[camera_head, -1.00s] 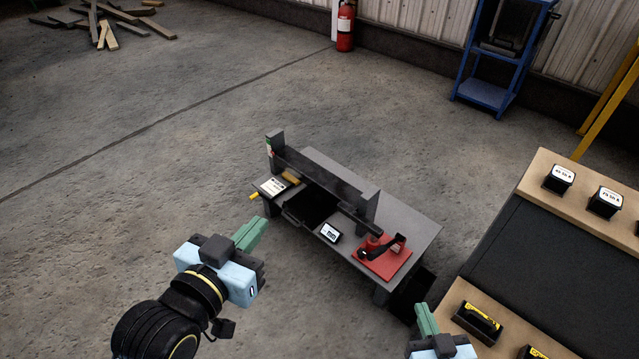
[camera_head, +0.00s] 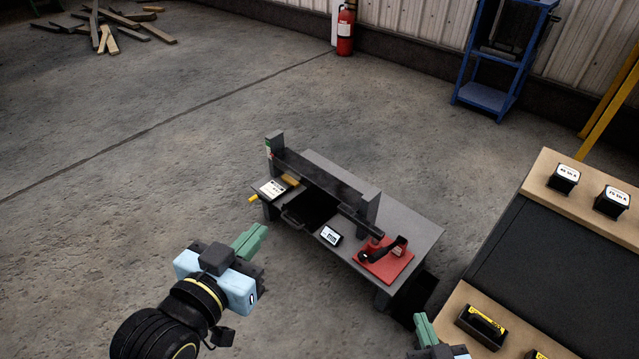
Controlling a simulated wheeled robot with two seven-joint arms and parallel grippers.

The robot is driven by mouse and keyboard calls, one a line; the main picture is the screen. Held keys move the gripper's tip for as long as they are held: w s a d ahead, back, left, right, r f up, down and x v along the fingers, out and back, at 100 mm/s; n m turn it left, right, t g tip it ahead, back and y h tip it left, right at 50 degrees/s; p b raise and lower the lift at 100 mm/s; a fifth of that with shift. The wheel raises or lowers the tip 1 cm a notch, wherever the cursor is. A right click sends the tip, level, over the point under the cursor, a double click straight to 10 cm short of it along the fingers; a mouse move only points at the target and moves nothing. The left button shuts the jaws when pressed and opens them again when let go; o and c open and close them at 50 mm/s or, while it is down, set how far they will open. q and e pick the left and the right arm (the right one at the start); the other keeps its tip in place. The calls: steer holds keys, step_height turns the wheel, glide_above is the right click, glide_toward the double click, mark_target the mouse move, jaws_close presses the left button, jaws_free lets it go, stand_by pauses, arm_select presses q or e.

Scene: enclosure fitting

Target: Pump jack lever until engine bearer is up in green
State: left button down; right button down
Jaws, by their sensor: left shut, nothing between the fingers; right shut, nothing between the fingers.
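The dark engine bearer (camera_head: 318,187) is a long beam lying across the grey bench between two upright posts. A small green-marked scale (camera_head: 268,146) is on the left post; the bearer's level against it is too small to tell. The red jack (camera_head: 385,262) sits at the bench's right front, with its black lever (camera_head: 378,253) lying over it. My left gripper (camera_head: 250,241) is shut and empty, in front of the bench and left of the jack. My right gripper (camera_head: 422,328) is shut and empty, below and right of the jack, partly cut off by the lower edge.
The grey bench (camera_head: 412,228) also carries a small white display (camera_head: 331,236) and a labelled plate (camera_head: 273,188). A yellow-handled part (camera_head: 253,199) sticks out at its left. A wooden-edged table (camera_head: 560,207) stands close at right. Open floor lies left.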

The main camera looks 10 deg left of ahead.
step_height(320, 180, up, 13)
steer(key=p, duration=1.4)
step_height(320, 180, up, 5)
steer(key=p, duration=0.5)
stand_by(0.4)
